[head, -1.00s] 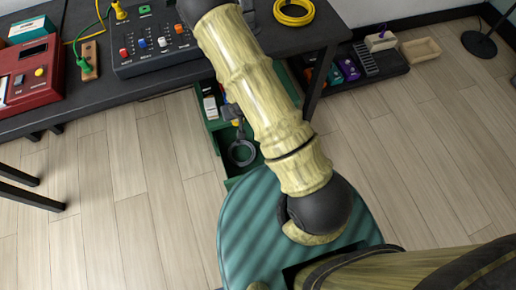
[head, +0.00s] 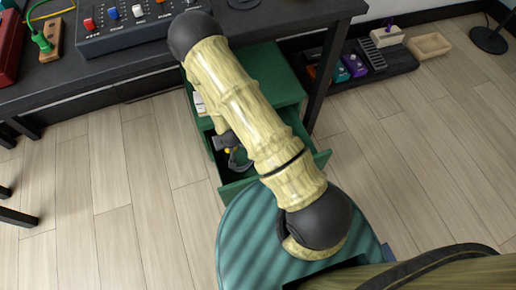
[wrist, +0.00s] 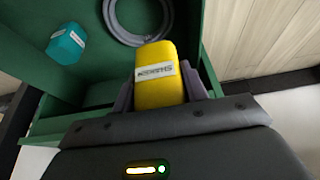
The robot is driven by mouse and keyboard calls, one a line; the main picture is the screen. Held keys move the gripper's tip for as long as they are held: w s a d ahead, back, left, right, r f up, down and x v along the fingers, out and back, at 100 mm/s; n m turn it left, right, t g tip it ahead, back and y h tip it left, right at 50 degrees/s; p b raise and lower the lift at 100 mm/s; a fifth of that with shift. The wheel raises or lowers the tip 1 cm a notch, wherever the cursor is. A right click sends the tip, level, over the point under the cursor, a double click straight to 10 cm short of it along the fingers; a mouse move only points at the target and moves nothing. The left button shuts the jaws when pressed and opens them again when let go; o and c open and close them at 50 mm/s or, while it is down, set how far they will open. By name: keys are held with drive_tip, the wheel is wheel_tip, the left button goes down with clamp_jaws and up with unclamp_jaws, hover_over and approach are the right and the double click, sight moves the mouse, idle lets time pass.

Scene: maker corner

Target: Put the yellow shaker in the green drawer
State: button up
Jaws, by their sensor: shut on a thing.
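The yellow shaker (wrist: 158,92) is held between the two grey fingers of my gripper (wrist: 160,95), its labelled face toward the wrist camera. My gripper is shut on it, over the open green drawer (wrist: 222,92). In the head view the drawer (head: 236,188) is pulled out below the table, and my gripper (head: 228,143) is partly hidden by my arm. Whether the shaker touches the drawer floor I cannot tell.
Inside the drawer lie a coiled grey cable (wrist: 140,22) and a teal labelled block (wrist: 67,44). The dark table (head: 150,62) is above and behind the drawer. A low black shelf (head: 385,65) with small colored boxes stands to the right. The wooden floor is clear.

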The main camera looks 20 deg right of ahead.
drive_tip(key=shift+s+d+r, duration=0.1)
drive_tip(key=shift+d, duration=0.05)
drive_tip(key=shift+f, duration=0.25)
drive_tip(key=shift+d+f+h+b, duration=0.25)
drive_tip(key=shift+h+b, duration=0.15)
drive_tip(key=shift+b, duration=0.1)
drive_tip(key=w+d+f+t+h+b, duration=0.1)
drive_tip(key=w+d+b, duration=0.25)
drive_tip(key=d, duration=0.65)
drive_tip(key=w+d+h+b, duration=0.1)
drive_tip(key=w+d+b, duration=0.3)
drive_tip(key=d, duration=0.6)
drive_tip(key=shift+n, duration=0.3)
drive_tip(key=f+b, duration=0.2)
drive_tip(key=f, duration=0.1)
drive_tip(key=d+f+b, duration=0.1)
drive_tip(key=f, duration=0.2)
drive_tip(key=f+b, duration=0.2)
drive_tip(key=f, duration=0.1)
drive_tip(key=shift+d+b, duration=0.3)
drive_tip(key=shift+d, duration=0.1)
drive_tip(key=shift+f, duration=0.1)
drive_tip(key=shift+f, duration=0.15)
